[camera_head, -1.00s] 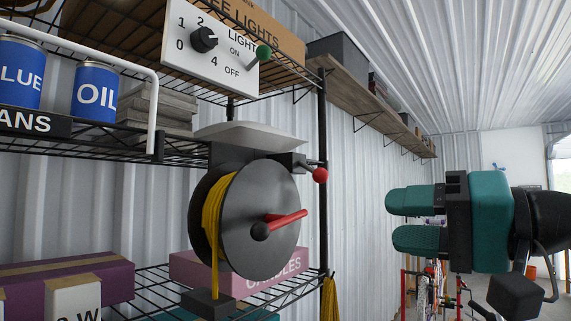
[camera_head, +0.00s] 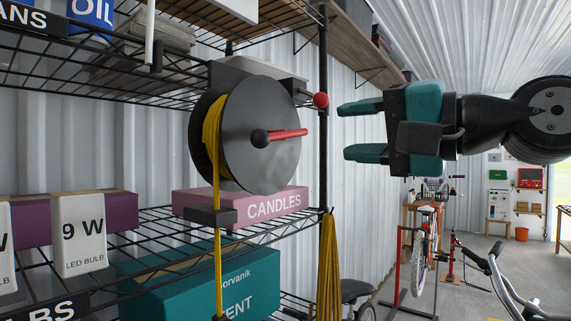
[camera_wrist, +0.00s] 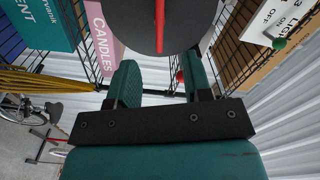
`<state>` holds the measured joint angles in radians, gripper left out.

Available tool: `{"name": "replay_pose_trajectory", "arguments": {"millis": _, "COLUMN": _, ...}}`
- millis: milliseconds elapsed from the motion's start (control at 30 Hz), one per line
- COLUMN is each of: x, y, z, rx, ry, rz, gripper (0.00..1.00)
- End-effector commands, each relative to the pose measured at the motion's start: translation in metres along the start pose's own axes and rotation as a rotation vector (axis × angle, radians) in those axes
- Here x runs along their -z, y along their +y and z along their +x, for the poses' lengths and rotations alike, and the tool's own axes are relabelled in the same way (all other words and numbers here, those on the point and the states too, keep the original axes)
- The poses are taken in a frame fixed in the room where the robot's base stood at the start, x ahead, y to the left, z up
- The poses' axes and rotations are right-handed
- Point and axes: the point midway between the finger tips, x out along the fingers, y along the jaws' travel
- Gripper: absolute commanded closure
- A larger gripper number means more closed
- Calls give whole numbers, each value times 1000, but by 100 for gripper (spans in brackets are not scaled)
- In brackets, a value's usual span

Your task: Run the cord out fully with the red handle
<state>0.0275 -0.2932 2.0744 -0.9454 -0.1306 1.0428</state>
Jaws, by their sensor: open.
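A dark grey cord reel (camera_head: 232,150) hangs from the shelf rack in the head view, wound with yellow cord (camera_head: 212,135). A length of the cord runs straight down from it through a dark guide block (camera_head: 210,216). The red handle (camera_head: 287,134) sticks out from the reel's dark hub toward the right. In the wrist view the handle (camera_wrist: 159,25) is upright in front of the reel disc (camera_wrist: 185,30). My gripper (camera_head: 352,129) is open and empty, right of the handle and apart from it. Its two teal fingers also show in the wrist view (camera_wrist: 160,84).
A red ball knob (camera_head: 320,100) sits by the black rack post, right of the reel. A candles box (camera_head: 262,205) lies on the shelf below. More yellow cord (camera_head: 329,265) hangs at the post. A bicycle (camera_head: 424,240) stands farther back; floor there is partly clear.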

Motion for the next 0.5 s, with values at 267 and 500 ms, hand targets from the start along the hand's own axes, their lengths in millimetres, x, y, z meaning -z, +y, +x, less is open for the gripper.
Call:
{"name": "replay_pose_trajectory", "arguments": {"millis": 267, "x": 0, "y": -5, "z": 62, "rx": -6, "ry": -12, "rz": 6, "gripper": 54}}
{"name": "replay_pose_trajectory", "arguments": {"millis": 500, "x": 0, "y": -3, "z": 101, "rx": -6, "ry": -7, "rz": 5, "gripper": 54}}
